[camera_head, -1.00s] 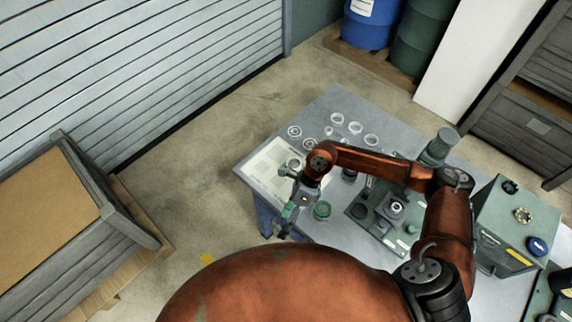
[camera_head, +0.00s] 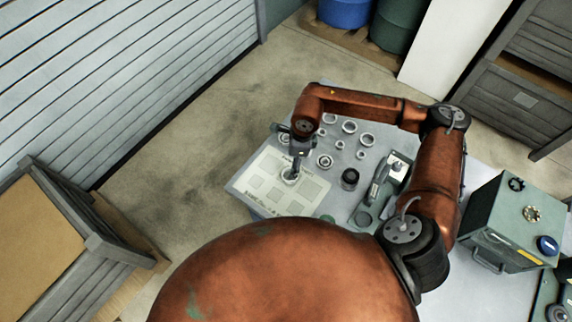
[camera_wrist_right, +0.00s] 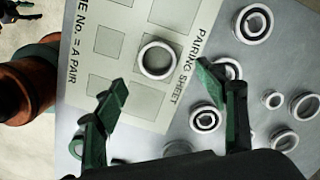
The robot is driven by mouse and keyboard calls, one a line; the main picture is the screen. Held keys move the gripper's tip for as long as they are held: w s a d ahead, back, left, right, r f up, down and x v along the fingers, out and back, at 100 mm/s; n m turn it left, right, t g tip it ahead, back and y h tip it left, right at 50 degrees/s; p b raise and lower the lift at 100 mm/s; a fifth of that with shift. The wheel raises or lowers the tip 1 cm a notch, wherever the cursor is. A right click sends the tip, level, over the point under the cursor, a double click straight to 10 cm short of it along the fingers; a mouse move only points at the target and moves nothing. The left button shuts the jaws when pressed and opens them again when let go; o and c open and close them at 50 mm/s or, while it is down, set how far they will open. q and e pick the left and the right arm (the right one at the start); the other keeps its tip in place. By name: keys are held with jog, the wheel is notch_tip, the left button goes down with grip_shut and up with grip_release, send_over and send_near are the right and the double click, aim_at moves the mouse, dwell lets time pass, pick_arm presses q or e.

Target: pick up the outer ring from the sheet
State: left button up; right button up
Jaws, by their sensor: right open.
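The outer ring (camera_wrist_right: 142,62) is a plain pale metal ring lying flat on the white pairing sheet (camera_wrist_right: 85,75), partly over printed squares. In the head view the ring (camera_head: 289,180) is small on the sheet (camera_head: 253,185), just below my right gripper (camera_head: 296,160). In the wrist view the green fingers of my right gripper (camera_wrist_right: 160,87) are spread wide and empty. The ring shows beyond and between the fingertips, apart from both. My left gripper is in neither current view.
Several loose rings and bearings lie beside the sheet, among them a bearing (camera_wrist_right: 253,24) and a small ring (camera_wrist_right: 273,100). A dark cylinder (camera_head: 350,179) and a green fixture (camera_head: 365,218) stand further right. A green box (camera_head: 510,222) is at the right.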

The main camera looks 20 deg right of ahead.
jog(key=f, duration=0.3)
jog(key=shift+s+a+f+p, duration=0.1)
jog(key=shift+a+f+p, duration=0.2)
jog(key=shift+p, duration=0.1)
jog(key=f, duration=0.3)
jog(key=shift+a+f+p, duration=0.2)
jog(key=shift+f+p, duration=0.15)
jog(key=shift+f, duration=0.05)
jog(key=c, duration=1.1)
pick_arm(q)
jog(key=shift+s+a+r, duration=0.15)
jog(key=shift+s+r, duration=0.55)
jog(key=shift+s, duration=0.35)
pick_arm(e)
jog(key=shift+c, duration=1.2)
